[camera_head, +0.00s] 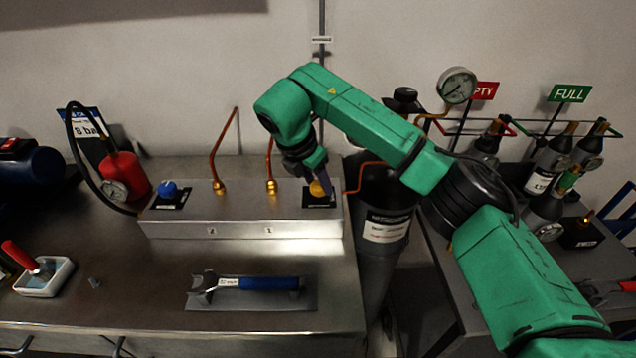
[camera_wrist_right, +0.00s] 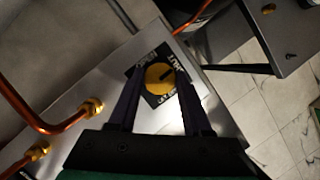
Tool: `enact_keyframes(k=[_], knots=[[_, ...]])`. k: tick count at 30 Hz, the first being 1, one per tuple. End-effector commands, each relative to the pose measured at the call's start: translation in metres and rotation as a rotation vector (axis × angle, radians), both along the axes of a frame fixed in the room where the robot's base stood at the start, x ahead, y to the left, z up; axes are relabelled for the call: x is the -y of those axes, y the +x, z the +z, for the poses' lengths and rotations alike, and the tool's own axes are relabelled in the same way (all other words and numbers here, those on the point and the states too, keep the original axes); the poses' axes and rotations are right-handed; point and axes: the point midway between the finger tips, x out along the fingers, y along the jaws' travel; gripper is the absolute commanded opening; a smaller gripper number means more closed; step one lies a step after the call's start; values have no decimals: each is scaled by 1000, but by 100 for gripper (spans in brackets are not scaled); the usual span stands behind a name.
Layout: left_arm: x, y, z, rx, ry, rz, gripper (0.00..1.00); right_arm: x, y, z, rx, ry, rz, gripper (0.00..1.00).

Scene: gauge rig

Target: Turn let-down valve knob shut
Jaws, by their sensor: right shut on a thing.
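The yellow let-down valve knob (camera_head: 317,188) sits on a black label plate at the right end of the steel manifold block (camera_head: 240,229). In the right wrist view the knob (camera_wrist_right: 159,77) shows a dark pointer line on its face, and the plate around it (camera_wrist_right: 137,56) carries lettering, partly covered by the fingers. My right gripper (camera_head: 318,180) comes down on the knob from above. In the right wrist view its two dark fingers (camera_wrist_right: 158,85) stand on either side of the knob, shut on it. My left gripper is not in view.
A blue knob (camera_head: 168,189) is at the block's left end, with copper pipes (camera_head: 219,150) rising between. A blue-handled wrench (camera_head: 255,284) lies in front. A dark cylinder (camera_head: 383,215) stands right of the bench. A red bottle (camera_head: 124,174) and a white tray (camera_head: 44,277) are left.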

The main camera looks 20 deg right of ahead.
Motion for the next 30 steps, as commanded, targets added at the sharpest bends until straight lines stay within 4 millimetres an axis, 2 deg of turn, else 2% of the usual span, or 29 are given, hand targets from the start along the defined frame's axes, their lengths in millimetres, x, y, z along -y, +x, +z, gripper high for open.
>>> enact_keyframes(k=[7,20,21,23,24,30], knots=[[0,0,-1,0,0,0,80,-1,2,3,8,3,-66,0],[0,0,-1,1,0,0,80,-1,2,3,8,3,-77,0],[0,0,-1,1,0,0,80,-1,2,3,9,3,-76,53],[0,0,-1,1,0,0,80,-1,1,3,7,3,-76,76],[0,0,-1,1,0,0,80,-1,1,3,6,3,-76,80],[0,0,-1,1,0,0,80,-1,1,1,3,2,-76,80]])
